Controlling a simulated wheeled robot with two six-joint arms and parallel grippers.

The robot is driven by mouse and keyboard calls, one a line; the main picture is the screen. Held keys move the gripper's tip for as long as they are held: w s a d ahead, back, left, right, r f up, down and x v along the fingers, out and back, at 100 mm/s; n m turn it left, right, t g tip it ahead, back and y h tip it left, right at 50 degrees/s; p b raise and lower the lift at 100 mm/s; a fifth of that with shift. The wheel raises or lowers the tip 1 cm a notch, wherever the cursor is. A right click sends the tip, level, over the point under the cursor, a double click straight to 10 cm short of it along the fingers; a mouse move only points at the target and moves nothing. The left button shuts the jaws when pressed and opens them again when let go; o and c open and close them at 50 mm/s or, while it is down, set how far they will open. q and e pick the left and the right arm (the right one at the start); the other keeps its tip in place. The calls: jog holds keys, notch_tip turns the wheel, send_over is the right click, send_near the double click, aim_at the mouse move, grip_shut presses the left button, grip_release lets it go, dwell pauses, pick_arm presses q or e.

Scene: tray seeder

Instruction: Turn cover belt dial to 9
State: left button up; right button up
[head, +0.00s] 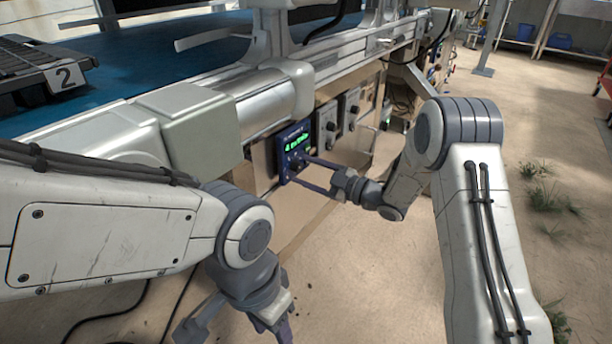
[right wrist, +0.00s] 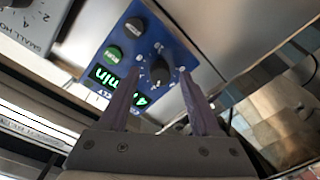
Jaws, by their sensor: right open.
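The blue control panel (head: 285,138) is on the side of the machine, with a green lit display that seems to read 4 and a unit. In the right wrist view the panel (right wrist: 178,48) carries a dark round dial (right wrist: 160,71) with marks around it, a green button and a black button. My right gripper (head: 297,169) is open at the panel. Its fingers (right wrist: 159,73) stand on both sides of the dial, apart from it as far as I can tell. My left gripper (head: 236,332) hangs low at the bottom, fingers apart and empty, its tips partly cut off.
Grey control boxes with knobs (head: 328,127) sit right beside the blue panel; one (right wrist: 28,20) shows in the right wrist view. A blue belt (head: 155,62) and metal rail run above. A black tray marked 2 (head: 30,65) lies on the belt.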

jog(key=shift+w+a, duration=0.15)
jog(key=shift+a, duration=0.15)
